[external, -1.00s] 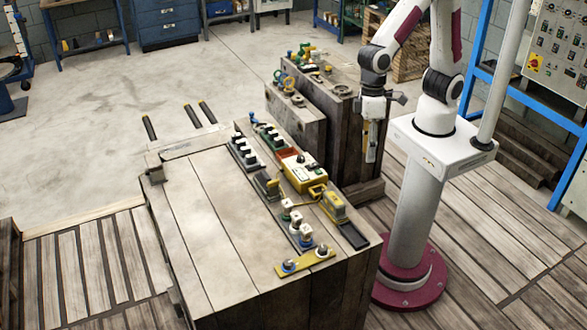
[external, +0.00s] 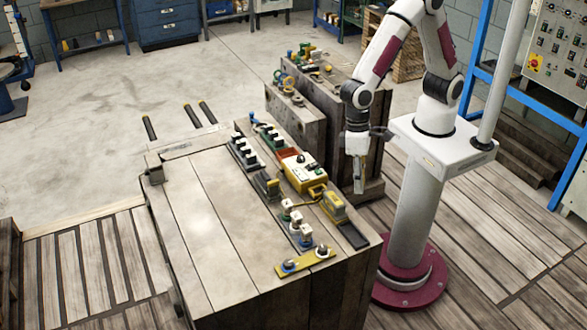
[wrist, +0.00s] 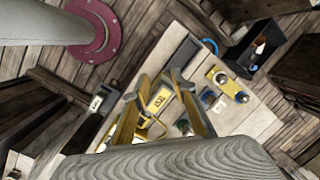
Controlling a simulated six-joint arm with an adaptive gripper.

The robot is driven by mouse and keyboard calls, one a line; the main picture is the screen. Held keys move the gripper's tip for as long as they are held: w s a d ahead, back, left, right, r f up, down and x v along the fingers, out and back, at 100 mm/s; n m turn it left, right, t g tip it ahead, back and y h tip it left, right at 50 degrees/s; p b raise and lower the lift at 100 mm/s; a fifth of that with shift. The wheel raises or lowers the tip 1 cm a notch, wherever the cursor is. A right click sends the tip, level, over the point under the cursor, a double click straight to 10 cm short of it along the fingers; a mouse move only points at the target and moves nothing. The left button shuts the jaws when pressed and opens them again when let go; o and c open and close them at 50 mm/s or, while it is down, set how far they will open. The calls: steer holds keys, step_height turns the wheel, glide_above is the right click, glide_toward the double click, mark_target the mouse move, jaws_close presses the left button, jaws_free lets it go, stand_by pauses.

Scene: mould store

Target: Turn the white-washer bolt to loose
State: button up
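The white-washer bolt (external: 322,251) stands on a yellow plate (external: 306,263) at the near right corner of the wooden bench top. The blue-washer bolt (external: 289,266) is on the plate's left end. In the wrist view the white-washer bolt (wrist: 220,78) and blue-washer bolt (wrist: 242,97) are right of my fingers. My gripper (external: 359,188) hangs fingers down beyond the bench's right edge, apart from the bolts. In the wrist view my gripper (wrist: 154,84) has its two fingers spread, with nothing held between them. The bolt's turn position is too small to read.
A yellow connector block (external: 333,206), a black pad (external: 353,236), several knobs on a strip (external: 299,232) and a yellow control box (external: 304,175) crowd the bench's right side. A second wooden block (external: 333,118) stands behind. The bench top's left part is clear.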

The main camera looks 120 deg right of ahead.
steer(key=w+a+f+m+t, duration=0.1)
steer(key=w+a+f+m, duration=0.35)
steer(key=w+m, duration=0.45)
steer(key=m+t+y, duration=0.1)
steer(key=m+t, duration=0.1)
steer(key=m, duration=0.7)
glide_toward(323, 248)
steer(key=shift+w+f, duration=0.1)
steer(key=shift+f, duration=0.25)
steer(key=shift+f, duration=0.1)
steer(key=shift+x, duration=3.8)
steer(key=shift+a, duration=0.15)
